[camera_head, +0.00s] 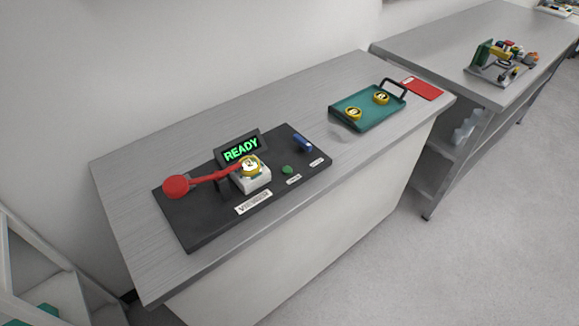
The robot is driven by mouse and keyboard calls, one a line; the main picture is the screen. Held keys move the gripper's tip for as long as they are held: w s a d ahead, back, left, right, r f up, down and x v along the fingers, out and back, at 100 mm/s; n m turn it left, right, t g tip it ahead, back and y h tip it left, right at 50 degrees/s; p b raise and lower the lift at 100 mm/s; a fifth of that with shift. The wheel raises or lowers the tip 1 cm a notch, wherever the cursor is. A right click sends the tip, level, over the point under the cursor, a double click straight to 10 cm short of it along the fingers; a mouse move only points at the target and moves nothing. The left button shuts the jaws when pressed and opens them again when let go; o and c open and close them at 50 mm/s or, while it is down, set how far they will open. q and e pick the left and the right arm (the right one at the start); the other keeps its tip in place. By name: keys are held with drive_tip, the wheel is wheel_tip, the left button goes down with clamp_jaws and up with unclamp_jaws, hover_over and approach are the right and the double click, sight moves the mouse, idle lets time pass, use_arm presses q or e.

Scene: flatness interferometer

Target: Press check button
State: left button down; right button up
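The interferometer is a black panel (205,220) on the grey workbench. A small green round button (288,169) sits on it right of centre, with a small white label beside it too small to read; I take it for the check button. A display (241,149) shows "READY" in green. In front of it a white block (253,183) carries a gold round piece (251,163) with a letter I cannot read surely. A red lever with a round red knob (176,186) reaches over to this piece. Neither of my grippers is in view.
A blue part (302,142) stands on the panel's right. A teal tray (365,112) with a black handle holds two gold pieces marked B and R. A red card (423,88) lies behind. A second bench (450,45) holds assorted items. Bench around the panel is clear.

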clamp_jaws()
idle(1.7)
